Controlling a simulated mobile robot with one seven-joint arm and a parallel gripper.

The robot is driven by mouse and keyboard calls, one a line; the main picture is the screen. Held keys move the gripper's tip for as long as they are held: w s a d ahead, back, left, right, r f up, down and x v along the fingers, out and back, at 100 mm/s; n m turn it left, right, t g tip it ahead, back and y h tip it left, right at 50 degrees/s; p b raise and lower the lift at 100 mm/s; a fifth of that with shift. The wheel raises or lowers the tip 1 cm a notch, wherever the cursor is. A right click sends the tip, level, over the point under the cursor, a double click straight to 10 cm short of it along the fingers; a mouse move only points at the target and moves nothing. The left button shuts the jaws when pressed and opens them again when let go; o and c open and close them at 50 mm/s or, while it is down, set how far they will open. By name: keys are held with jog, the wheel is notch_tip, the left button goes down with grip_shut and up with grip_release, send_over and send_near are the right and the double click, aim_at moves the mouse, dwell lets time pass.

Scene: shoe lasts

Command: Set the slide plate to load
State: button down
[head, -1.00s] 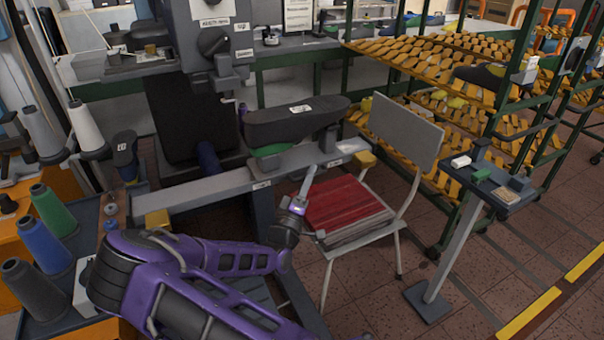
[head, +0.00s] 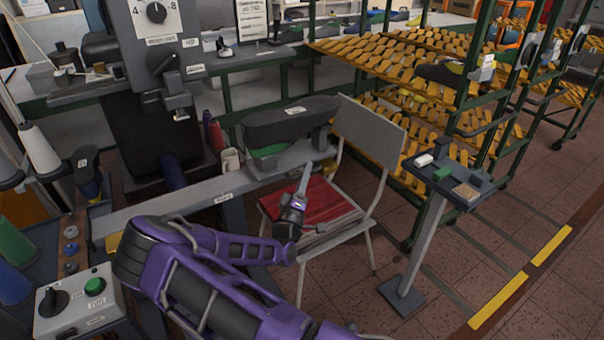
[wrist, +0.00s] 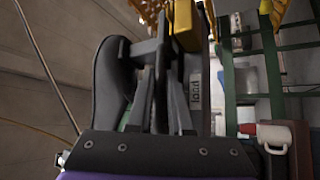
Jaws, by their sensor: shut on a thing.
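The slide plate carries a dark shoe last (head: 290,120) on a green support (head: 268,151), toward the right end of a long grey rail (head: 170,205). My gripper (head: 305,182) reaches up from below at the near side of the plate and is shut on it; the grip itself is mostly hidden. In the wrist view my fingers (wrist: 158,85) stand between the dark last (wrist: 110,85) on the left and the rail's side with the "load" label (wrist: 195,92) on the right. A yellow block (wrist: 186,25) sits just beyond the fingertips.
A chair with a red seat (head: 310,203) stands close behind my gripper. A control box (head: 80,305) with a green button and thread cones are at lower left.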

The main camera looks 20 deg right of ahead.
jog(key=shift+d, duration=0.2)
jog(key=c, duration=1.2)
grip_release()
jog(key=shift+d, duration=0.1)
jog(key=shift+o, duration=0.2)
jog(key=v, duration=1.7)
jog(key=shift+s+b, duration=0.2)
jog(key=shift+b, duration=0.15)
